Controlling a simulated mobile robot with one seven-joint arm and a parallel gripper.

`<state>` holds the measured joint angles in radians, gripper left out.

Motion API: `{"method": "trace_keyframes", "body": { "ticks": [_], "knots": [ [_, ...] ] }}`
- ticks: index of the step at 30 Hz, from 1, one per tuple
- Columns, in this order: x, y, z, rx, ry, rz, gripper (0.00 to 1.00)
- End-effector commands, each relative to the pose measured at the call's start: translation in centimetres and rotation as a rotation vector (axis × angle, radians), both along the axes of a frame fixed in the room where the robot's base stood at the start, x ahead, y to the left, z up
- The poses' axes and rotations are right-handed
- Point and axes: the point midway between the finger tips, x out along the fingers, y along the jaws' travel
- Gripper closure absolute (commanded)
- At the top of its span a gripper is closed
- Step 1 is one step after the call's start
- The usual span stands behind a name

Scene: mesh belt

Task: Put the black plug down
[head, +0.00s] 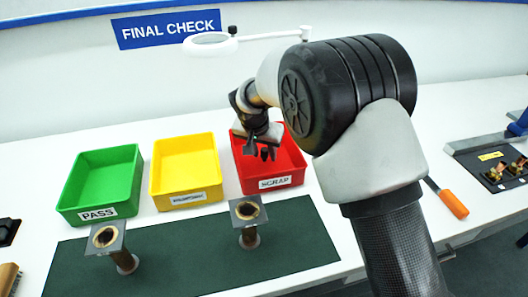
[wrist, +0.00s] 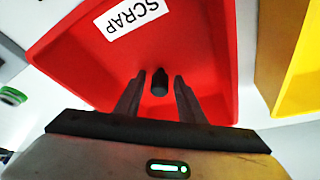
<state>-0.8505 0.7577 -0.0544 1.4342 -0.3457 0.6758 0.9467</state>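The black plug (wrist: 160,82) shows in the wrist view between my two fingers, with a red gap on each side of it. My gripper (wrist: 156,88) is open, and neither finger touches the plug. In the head view my gripper (head: 260,151) points down over the red SCRAP bin (head: 273,185). The bin's label and red floor (wrist: 85,65) also show in the wrist view. I cannot tell whether the plug rests on the bin floor or is still above it.
The yellow bin (head: 186,165) and green PASS bin (head: 100,180) stand left of the red one. Two flanged brown pipe pieces (head: 126,262) (head: 249,238) stand on the dark green mat (head: 190,266). A white ring magnifier (head: 212,42) hangs behind my arm. An orange-handled tool (head: 453,204) lies right.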

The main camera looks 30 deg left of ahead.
Motion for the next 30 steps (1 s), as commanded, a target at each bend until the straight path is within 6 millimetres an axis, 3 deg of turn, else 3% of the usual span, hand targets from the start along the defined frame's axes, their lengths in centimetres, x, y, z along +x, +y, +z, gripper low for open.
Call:
{"method": "trace_keyframes", "body": {
  "ticks": [12,24,30],
  "knots": [
    [-0.1,0.0,0.8,0.002,-0.002,0.001,0.62],
    [-3.2,-0.2,8.3,0.004,-0.003,0.002,0.62],
    [-4.3,-0.4,10.7,0.002,-0.001,0.001,0.62]
  ]
}}
